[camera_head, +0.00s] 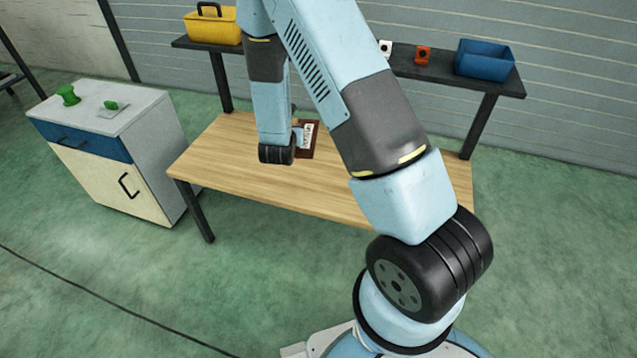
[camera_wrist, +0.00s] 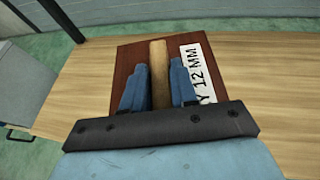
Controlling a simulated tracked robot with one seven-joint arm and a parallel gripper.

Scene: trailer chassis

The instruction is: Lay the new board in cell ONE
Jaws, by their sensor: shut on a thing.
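The board is a dark red-brown panel (camera_wrist: 128,58) with a light wooden bar (camera_wrist: 158,52) across its middle and a white label (camera_wrist: 197,62) reading "Y 12 MM", its start hidden. My gripper (camera_wrist: 158,68) is shut on the wooden bar, one blue finger on each side. In the head view the board (camera_head: 316,141) shows partly beside my wrist, over the wooden table (camera_head: 230,160). I cannot tell whether it touches the tabletop. I see no cell marked ONE in either view; my arm hides part of the table.
A dark shelf (camera_head: 450,78) behind the table carries a yellow toolbox (camera_head: 213,27), a blue bin (camera_head: 484,58) and small orange (camera_head: 423,54) and white (camera_head: 385,47) items. A cabinet (camera_head: 105,165) with green items on top stands at left. The table's left part is clear.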

